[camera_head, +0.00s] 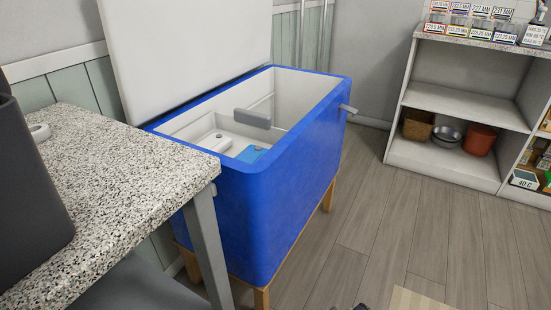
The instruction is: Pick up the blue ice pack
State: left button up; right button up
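The blue ice pack (251,153) lies inside an open blue cooler (262,205) with a white interior. It is low in the cooler, towards the near left side, and its lower part is hidden by the cooler's front rim. A white item (215,142) lies just left of it, and a grey divider-like piece (252,118) is behind it. The cooler's white lid (185,45) stands raised at the back. A small dark part shows at the bottom edge, too cut off to identify.
A speckled stone-topped table (120,165) stands at the left, close against the cooler, with a dark grey object (25,190) on its near side. A white shelf unit (465,100) with bowls and pots is at the back right. Wooden floor (390,240) right of the cooler is open.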

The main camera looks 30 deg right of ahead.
aim_at(253, 153)
jog(key=z, duration=0.6)
jog(key=u, duration=0.5)
jog(key=i+l+u, duration=0.15)
jog(key=l+u, duration=1.1)
jog(key=l, duration=1.4)
jog(key=k+l+u, duration=0.1)
jog(key=l, duration=0.45)
